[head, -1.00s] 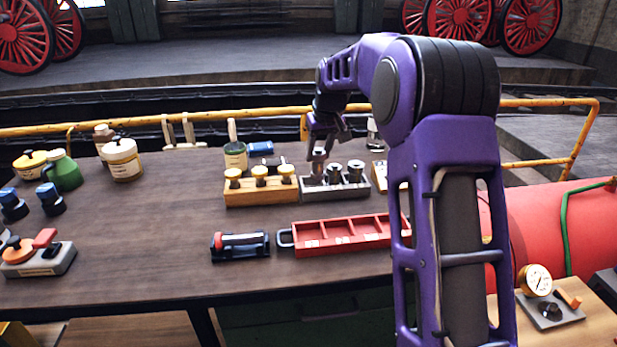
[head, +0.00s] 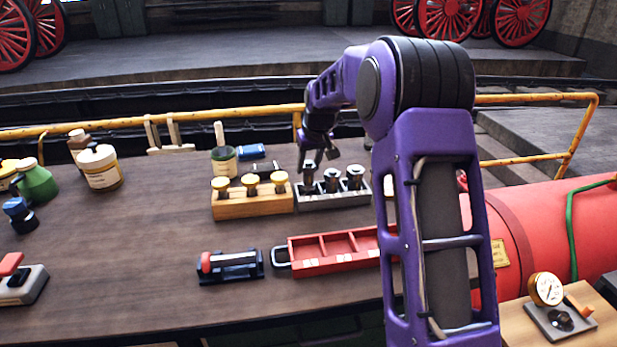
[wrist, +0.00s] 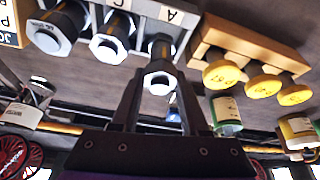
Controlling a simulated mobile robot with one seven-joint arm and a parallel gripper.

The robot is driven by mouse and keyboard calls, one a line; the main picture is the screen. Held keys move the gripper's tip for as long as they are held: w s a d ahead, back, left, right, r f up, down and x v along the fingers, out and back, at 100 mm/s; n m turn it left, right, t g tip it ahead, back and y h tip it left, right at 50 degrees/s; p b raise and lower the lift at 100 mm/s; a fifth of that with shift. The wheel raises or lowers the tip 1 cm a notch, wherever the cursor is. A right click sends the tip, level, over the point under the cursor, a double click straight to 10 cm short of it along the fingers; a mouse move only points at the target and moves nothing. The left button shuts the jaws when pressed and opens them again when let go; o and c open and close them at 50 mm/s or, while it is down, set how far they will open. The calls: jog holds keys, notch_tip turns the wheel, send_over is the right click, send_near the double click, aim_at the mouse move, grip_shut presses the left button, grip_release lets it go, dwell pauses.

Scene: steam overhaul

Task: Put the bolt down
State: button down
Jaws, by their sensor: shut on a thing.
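My gripper (head: 319,158) is over the left end of a grey rack (head: 340,200) on the workbench. Its fingers, in the wrist view (wrist: 159,92), are shut on a dark bolt with a bright hexagonal end (wrist: 159,81). The bolt also shows in the head view (head: 309,180). It stands upright at the rack's left-hand place; whether it is fully seated is hidden. Two similar bolts (head: 331,180) (head: 355,177) stand in the rack to its right. A letter A is on the rack's face in the wrist view.
A wooden block (head: 252,204) with three yellow-topped pieces stands close to the left of the rack. A red divided tray (head: 335,265) and a black holder (head: 230,267) lie nearer.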

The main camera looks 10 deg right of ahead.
aim_at(308, 175)
jog(key=shift+w+f, duration=0.1)
jog(key=shift+f, duration=1.55)
jog(key=shift+f, duration=0.1)
jog(key=c, duration=0.7)
grip_release()
jog(key=shift+f, duration=0.1)
jog(key=shift+s+r, duration=0.2)
jog(key=shift+r, duration=0.45)
jog(key=v, duration=1.1)
jog(key=shift+p, duration=0.3)
